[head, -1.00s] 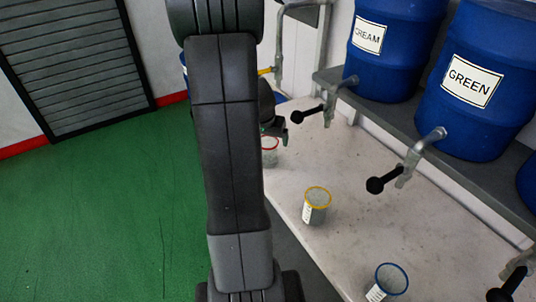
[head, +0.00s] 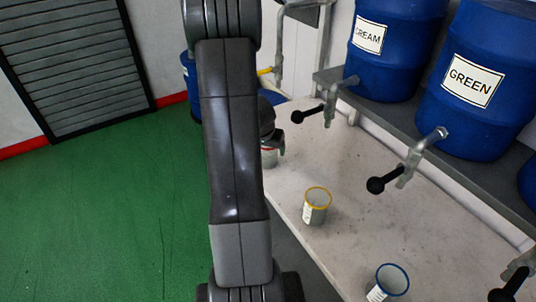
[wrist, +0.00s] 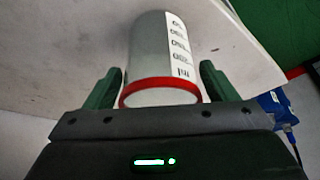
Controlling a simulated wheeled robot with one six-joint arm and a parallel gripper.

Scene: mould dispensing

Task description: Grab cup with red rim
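The cup with the red rim (head: 268,158) stands on the white table at its far left, partly hidden by my arm and gripper in the head view. In the wrist view the grey-white cup (wrist: 148,55) has its red rim facing the camera and a white label with dark marks on its side. My gripper (wrist: 160,88) has its two green fingers on either side of the cup, spread apart. The fingers sit close to the cup's sides near the rim. My gripper (head: 274,142) also shows at the cup in the head view.
A cup with a yellow rim (head: 316,206) and a cup with a blue rim (head: 388,283) stand nearer on the table (head: 370,215). Blue barrels (head: 470,75) stand on a shelf to the right, with taps and black handles (head: 376,185) jutting over the table.

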